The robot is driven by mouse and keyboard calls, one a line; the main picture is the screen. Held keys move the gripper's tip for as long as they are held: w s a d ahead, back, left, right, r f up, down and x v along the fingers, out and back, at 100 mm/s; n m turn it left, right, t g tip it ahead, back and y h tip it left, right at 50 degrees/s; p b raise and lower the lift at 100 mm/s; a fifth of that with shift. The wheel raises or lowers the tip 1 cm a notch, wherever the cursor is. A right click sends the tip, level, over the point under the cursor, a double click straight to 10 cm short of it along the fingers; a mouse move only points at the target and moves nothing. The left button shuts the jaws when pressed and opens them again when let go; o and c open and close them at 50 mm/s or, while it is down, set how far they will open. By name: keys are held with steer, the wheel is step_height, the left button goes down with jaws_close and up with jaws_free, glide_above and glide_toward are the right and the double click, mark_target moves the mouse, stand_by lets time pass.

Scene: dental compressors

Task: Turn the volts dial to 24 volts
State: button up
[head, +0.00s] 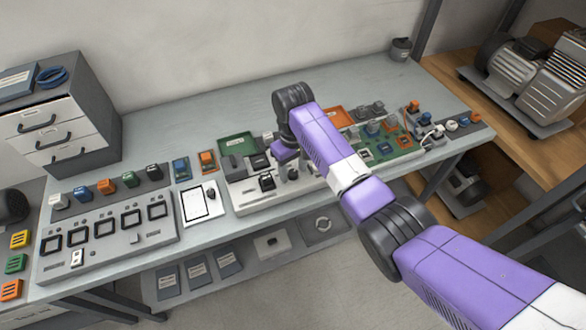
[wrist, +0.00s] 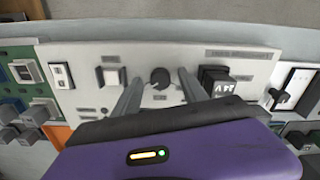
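The dial (wrist: 160,78) is a dark round knob with a pale pointer mark, set on a light panel (wrist: 240,62) in the wrist view. The printing around it is too small to read. My gripper (wrist: 159,85) is open, one grey finger on each side of the dial, with a visible gap on both sides. A black block (wrist: 214,74) marked 24V is right of the fingers. In the head view the light panel (head: 245,203) is on the bench below my wrist, and my gripper there is mostly hidden by the arm.
A white square button (wrist: 110,75) and a small white switch plate (wrist: 61,75) are left of the fingers. In the head view a grey panel of square sockets (head: 130,238) and a drawer unit (head: 60,130) stand left.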

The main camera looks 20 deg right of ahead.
mark_target(293, 172)
steer(key=shift+r, duration=0.1)
step_height(293, 172, up, 8)
steer(key=shift+f+b, duration=0.2)
steer(key=shift+b, duration=0.5)
steer(key=shift+w, duration=0.1)
